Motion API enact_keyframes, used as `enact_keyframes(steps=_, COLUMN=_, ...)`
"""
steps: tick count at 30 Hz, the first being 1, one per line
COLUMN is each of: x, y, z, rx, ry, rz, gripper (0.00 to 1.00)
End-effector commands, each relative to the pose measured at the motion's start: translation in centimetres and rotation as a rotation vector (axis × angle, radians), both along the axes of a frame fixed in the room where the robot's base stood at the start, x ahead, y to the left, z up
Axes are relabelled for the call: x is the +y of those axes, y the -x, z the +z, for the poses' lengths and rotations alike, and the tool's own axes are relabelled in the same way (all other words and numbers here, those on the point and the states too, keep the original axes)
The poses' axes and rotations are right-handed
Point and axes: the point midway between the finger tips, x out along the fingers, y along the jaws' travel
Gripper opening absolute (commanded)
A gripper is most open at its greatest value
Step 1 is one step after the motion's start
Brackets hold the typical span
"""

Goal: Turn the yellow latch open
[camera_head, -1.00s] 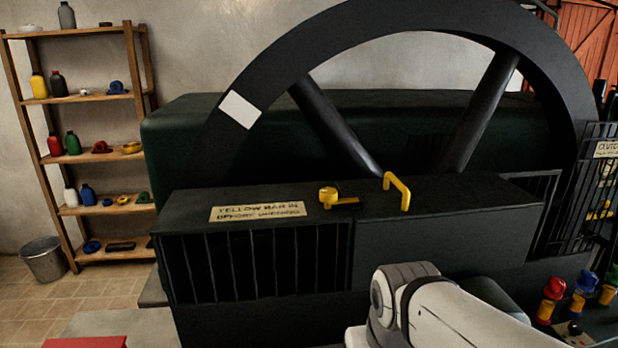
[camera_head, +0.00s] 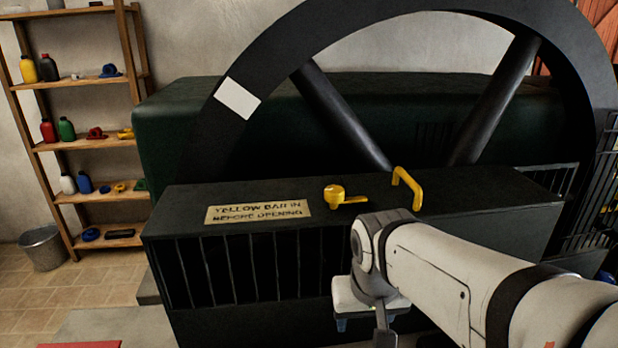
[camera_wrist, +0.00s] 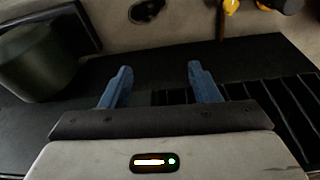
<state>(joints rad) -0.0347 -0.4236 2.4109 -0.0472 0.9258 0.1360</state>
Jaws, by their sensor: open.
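The yellow latch (camera_head: 343,196) sits on top of the dark machine guard, with its round knob at left and a short arm pointing right. A yellow bail-shaped handle (camera_head: 407,188) stands upright to its right. My gripper (camera_head: 362,329) hangs low in front of the guard, below the latch and apart from it; its fingers are partly cut off or hidden. In the wrist view my gripper (camera_wrist: 160,78) is open and empty, its two blue fingers apart. Yellow pieces show at that view's top edge, but I cannot tell what they are.
A label plate (camera_head: 258,212) lies left of the latch. The barred guard front (camera_head: 255,265) faces me. A large black flywheel (camera_head: 235,100) rises behind the guard. A wooden shelf (camera_head: 82,85) and a bucket (camera_head: 43,248) stand at left, with open floor nearby.

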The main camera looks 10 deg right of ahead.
Motion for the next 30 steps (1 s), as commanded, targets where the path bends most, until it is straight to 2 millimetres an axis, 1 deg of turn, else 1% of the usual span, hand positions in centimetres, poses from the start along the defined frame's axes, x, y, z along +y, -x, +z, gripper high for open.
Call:
enact_keyframes(steps=1, x=0.1, y=-1.9, z=3.1, rx=-0.001, ry=0.007, rz=-0.042, gripper=0.6)
enact_keyframes(steps=2, x=0.2, y=-3.2, z=4.4, rx=-0.002, ry=0.01, rz=-0.08, gripper=0.61)
enact_keyframes(steps=3, x=0.2, y=-4.9, z=6.4, rx=-0.007, ry=0.017, rz=-0.133, gripper=0.61)
enact_keyframes(steps=5, x=0.4, y=-7.7, z=9.2, rx=-0.018, ry=0.027, rz=-0.22, gripper=0.61)
enact_keyframes(steps=6, x=0.6, y=-9.6, z=10.9, rx=-0.028, ry=0.033, rz=-0.279, gripper=0.61)
enact_keyframes(steps=8, x=0.9, y=-12.2, z=13.2, rx=-0.044, ry=0.042, rz=-0.365, gripper=0.61)
enact_keyframes(steps=9, x=1.2, y=-13.9, z=14.5, rx=-0.06, ry=0.047, rz=-0.419, gripper=0.61)
enact_keyframes(steps=10, x=1.4, y=-15.0, z=15.4, rx=-0.07, ry=0.051, rz=-0.458, gripper=0.61)
enact_keyframes(steps=12, x=1.8, y=-17.4, z=17.2, rx=-0.094, ry=0.056, rz=-0.539, gripper=0.61)
enact_keyframes(steps=15, x=2.3, y=-19.8, z=18.8, rx=-0.125, ry=0.058, rz=-0.627, gripper=0.61)
enact_keyframes(steps=18, x=2.6, y=-21.2, z=19.5, rx=-0.146, ry=0.059, rz=-0.679, gripper=0.61)
enact_keyframes(steps=20, x=2.6, y=-21.5, z=19.5, rx=-0.15, ry=0.058, rz=-0.695, gripper=0.61)
enact_keyframes(steps=23, x=2.3, y=-22.0, z=18.6, rx=-0.152, ry=0.059, rz=-0.703, gripper=0.61)
enact_keyframes(steps=30, x=1.2, y=-22.9, z=15.0, rx=-0.151, ry=0.059, rz=-0.702, gripper=0.61)
